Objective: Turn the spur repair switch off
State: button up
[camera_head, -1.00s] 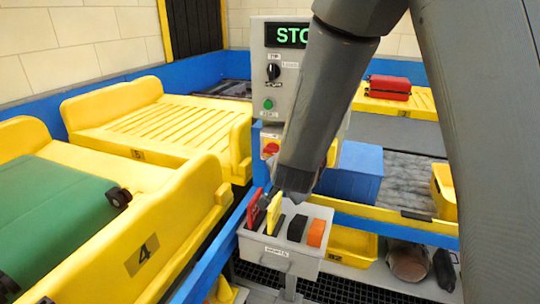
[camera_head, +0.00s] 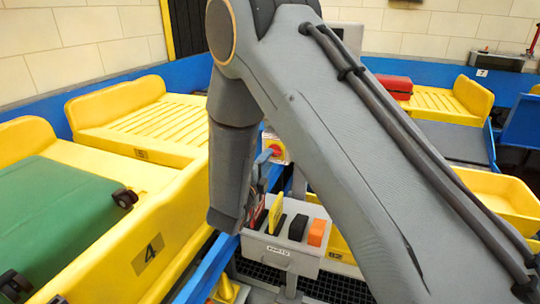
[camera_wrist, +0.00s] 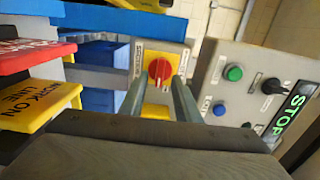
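The repair switch is a red rotary knob on a yellow plate (camera_wrist: 157,68), straight ahead in the wrist view. Its handle looks upright in that picture, which is turned on its side. In the head view a bit of the red and yellow switch (camera_head: 275,149) shows just right of my arm. My gripper (camera_wrist: 158,88) is open, its two fingers pointing at the switch, one on each side of the knob in the picture. I cannot tell whether they touch it. In the head view my arm hides most of the gripper.
A grey control panel (camera_wrist: 243,85) with buttons, a black selector and a green STOP display is right of the switch in the wrist view. A grey box (camera_head: 285,254) holds red, yellow, black and orange tags close below. Yellow trays (camera_head: 140,112) stand left.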

jog(key=shift+p+x, duration=0.35)
jog(key=shift+x, duration=1.15)
jog(key=shift+c, duration=0.5)
grip_shut()
jog(key=shift+n, duration=8.9)
jog(key=shift+f, duration=0.1)
